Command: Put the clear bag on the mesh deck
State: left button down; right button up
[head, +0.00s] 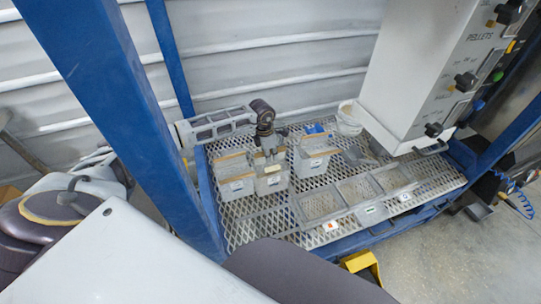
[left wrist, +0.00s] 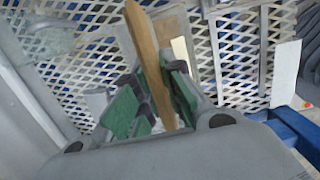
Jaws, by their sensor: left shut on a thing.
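My left gripper (head: 269,153) points down over the mesh deck (head: 245,208) in the head view. It is shut on the brown top strip of a clear bag (head: 271,183), which hangs upright below the fingers and has a pale label. In the left wrist view the green finger pads of my left gripper (left wrist: 153,97) press on both sides of the brown strip (left wrist: 148,55). Whether the bag's bottom touches the mesh cannot be told. The mesh deck also shows behind the fingers in the left wrist view (left wrist: 238,50). My right gripper is not in view.
Similar clear containers with brown tops stand close on the left (head: 236,188) and right (head: 314,163) of the held bag. Wire-framed trays (head: 322,206) line the front. A white bucket (head: 349,118) and the white pellet hopper (head: 412,80) stand at right. Blue posts (head: 120,110) frame the left.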

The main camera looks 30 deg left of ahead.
pick_arm(q)
jog(key=c, duration=1.5)
grip_release()
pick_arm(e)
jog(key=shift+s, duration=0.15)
